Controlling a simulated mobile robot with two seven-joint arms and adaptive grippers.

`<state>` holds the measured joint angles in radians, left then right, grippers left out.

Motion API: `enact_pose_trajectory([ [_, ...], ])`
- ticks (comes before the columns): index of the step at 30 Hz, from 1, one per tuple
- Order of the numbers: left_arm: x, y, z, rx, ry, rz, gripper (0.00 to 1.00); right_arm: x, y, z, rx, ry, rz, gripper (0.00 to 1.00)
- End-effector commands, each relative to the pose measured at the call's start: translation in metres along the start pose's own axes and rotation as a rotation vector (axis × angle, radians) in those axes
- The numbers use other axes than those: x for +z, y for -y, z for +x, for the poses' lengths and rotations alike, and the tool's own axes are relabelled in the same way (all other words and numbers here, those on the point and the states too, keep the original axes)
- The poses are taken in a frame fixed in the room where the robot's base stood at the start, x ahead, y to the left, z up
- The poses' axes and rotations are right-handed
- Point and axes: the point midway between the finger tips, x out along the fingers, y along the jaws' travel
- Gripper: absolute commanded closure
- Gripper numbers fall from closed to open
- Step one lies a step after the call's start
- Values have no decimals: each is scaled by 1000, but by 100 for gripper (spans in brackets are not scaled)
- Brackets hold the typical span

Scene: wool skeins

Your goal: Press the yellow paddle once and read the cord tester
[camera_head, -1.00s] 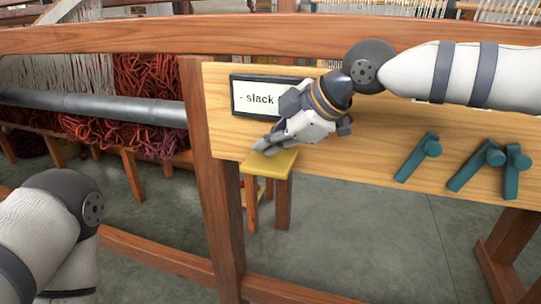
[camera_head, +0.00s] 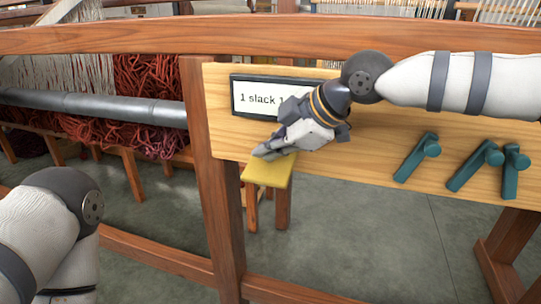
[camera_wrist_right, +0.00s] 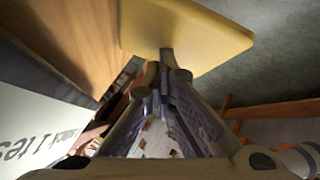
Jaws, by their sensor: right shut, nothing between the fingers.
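The yellow paddle (camera_head: 270,173) sticks out below the lower edge of the pale wooden board (camera_head: 370,150); it also fills the top of the right wrist view (camera_wrist_right: 200,30). The cord tester's display (camera_head: 250,99) is a white panel in a dark frame on the board. My right gripper (camera_head: 262,154) is shut and empty, fingertips at the paddle's upper side. I cannot tell whether they touch it. My left gripper is out of view.
Several teal levers (camera_head: 420,157) sit on the board to the right. A wooden upright (camera_head: 215,190) and top beam (camera_head: 270,38) frame the board. Red wool (camera_head: 145,85) hangs behind a grey roller (camera_head: 90,106) at left. Open floor lies below.

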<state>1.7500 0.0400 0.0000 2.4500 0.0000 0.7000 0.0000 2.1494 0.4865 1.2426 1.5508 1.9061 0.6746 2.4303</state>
Motion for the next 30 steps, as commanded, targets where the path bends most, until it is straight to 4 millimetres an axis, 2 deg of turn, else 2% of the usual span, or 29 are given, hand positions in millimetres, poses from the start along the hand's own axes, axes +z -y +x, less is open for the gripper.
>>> enact_pose_trajectory([
  [19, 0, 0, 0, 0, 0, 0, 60, 5, 6, 6, -9, 4, 3, 100],
  [30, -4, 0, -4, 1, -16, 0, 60, -5, -5, -8, -4, 3, 1, 100],
])
